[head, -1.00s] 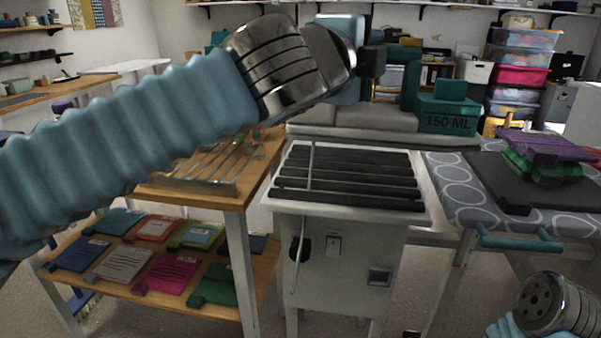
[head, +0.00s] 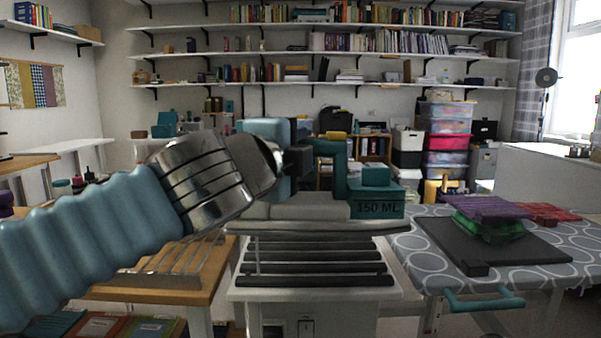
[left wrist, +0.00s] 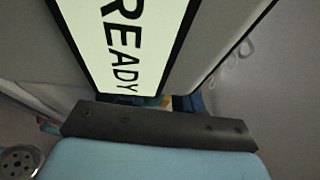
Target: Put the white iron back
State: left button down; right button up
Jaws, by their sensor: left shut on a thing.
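The white iron (head: 328,211) has a pale body, a teal handle (head: 335,149) and a teal tank marked 150 ML (head: 377,207). My left gripper (head: 298,160) is shut on its handle in the head view. The iron is level over the back of a white stand (head: 240,283) with black bars; I cannot tell whether they touch. In the left wrist view a pale panel marked READY (left wrist: 121,45) fills the top, above a dark bar of my gripper. The fingertips are partly hidden. My right gripper is not in view.
Right of the stand is a grey patterned ironing board (head: 405,246) with a dark mat (head: 530,247) and stacked purple (head: 490,207) and green (head: 485,229) pieces. A wooden table with a wire rack (head: 172,262) stands left. The stand's front bars are clear.

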pick_arm(q)
jog(key=w+f+b, duration=0.5)
jog(key=w+f, duration=0.6)
jog(key=w, duration=0.1)
jog(key=shift+w+f, duration=0.35)
jog(key=c, duration=0.8)
grip_release()
jog(key=shift+a+f, duration=0.1)
jog(key=shift+f, duration=0.05)
jog(key=shift+o, duration=0.2)
jog(key=shift+f, duration=0.1)
